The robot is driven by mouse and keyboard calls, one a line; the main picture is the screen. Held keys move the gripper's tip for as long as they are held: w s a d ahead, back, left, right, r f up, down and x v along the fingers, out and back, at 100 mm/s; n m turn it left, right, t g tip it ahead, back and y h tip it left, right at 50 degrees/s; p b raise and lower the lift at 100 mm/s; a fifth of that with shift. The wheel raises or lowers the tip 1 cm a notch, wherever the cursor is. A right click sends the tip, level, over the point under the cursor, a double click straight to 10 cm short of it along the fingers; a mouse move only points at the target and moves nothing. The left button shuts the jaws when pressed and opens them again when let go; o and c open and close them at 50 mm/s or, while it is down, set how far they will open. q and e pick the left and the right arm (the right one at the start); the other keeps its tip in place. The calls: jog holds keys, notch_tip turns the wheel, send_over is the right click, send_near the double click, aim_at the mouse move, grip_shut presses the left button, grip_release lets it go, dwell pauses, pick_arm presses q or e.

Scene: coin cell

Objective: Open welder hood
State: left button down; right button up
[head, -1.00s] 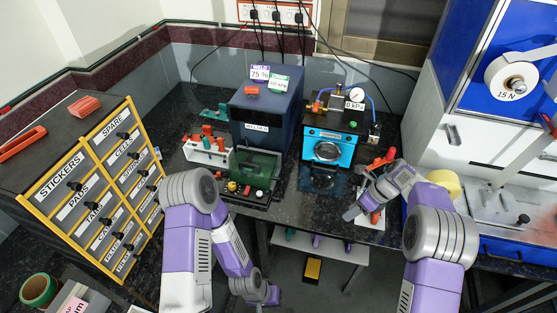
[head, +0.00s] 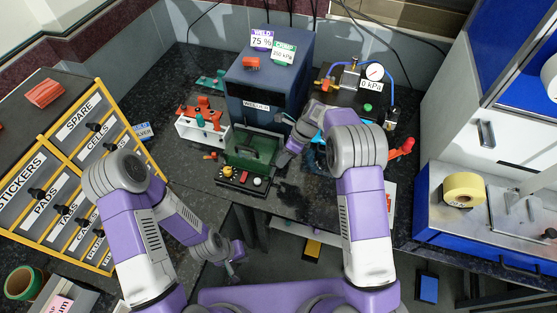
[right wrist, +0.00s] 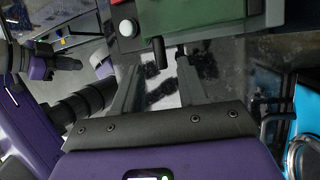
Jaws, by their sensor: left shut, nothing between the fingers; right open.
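The welder (head: 262,95) is a dark blue box at the back middle of the bench. Its translucent green hood (head: 240,157) is at the front, above a base with red and white buttons. My right gripper (head: 284,160) is open beside the right side of the hood. In the right wrist view the green welder part (right wrist: 200,14) is at the top, and a short dark bar (right wrist: 160,53) lies near the open right fingertips (right wrist: 159,68); I cannot tell if they touch. My left gripper (head: 236,262) is shut and empty, low in front of the bench.
A cyan machine (head: 317,157) stands right of the welder, mostly hidden by my right arm. A white rack (head: 190,132) with red and teal tools stands to the left. A labelled drawer cabinet (head: 75,150) is at far left; yellow tape (head: 464,188) is at right.

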jog(key=shift+x, duration=1.45)
jog(key=shift+w, duration=0.1)
jog(key=shift+r, duration=0.1)
grip_shut()
